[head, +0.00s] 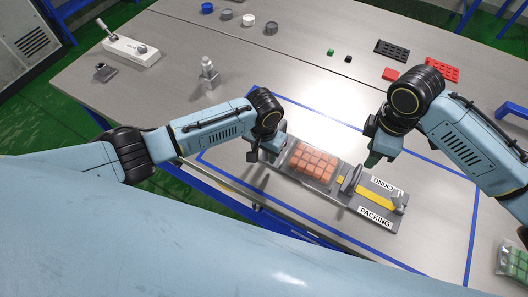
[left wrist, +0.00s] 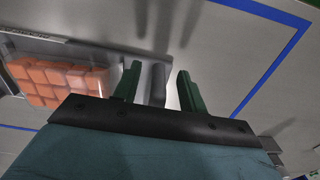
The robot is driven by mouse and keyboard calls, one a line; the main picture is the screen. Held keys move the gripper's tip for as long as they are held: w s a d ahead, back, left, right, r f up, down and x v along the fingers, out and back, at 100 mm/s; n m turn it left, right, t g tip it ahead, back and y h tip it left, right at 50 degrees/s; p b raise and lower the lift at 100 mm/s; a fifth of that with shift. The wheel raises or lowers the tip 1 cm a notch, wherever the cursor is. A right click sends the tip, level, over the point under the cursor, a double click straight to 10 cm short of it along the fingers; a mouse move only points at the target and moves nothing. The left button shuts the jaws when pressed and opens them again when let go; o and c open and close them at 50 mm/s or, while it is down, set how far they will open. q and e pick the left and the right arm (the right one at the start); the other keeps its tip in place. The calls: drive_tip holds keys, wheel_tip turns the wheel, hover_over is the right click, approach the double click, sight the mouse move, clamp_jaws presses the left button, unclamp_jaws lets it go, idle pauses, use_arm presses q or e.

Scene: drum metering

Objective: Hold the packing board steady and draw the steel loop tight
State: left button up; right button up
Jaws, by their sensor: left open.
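The grey packing board (head: 345,208) lies on the table inside a blue taped outline, with "PACKING" labels and a yellow strip at its right part. A clear bag of orange cubes (head: 313,162) lies on its left part; the cubes also show in the left wrist view (left wrist: 58,82). The steel loop (head: 349,180) stands at the bag's right end. My left gripper (head: 262,157) is at the board's left end. In the left wrist view its green fingers (left wrist: 158,88) are apart, with a grey upright part between them. My right gripper (head: 374,158) hovers above the board's far edge, right of the loop; its finger gap is unclear.
A bag of green cubes (head: 515,262) lies at the right edge. Red (head: 442,69) and black (head: 392,50) trays stand at the back right. A white device (head: 131,50) and a metal fitting (head: 209,72) stand at the left.

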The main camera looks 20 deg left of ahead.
use_arm(q)
drive_tip(key=shift+f, duration=0.45)
clamp_jaws()
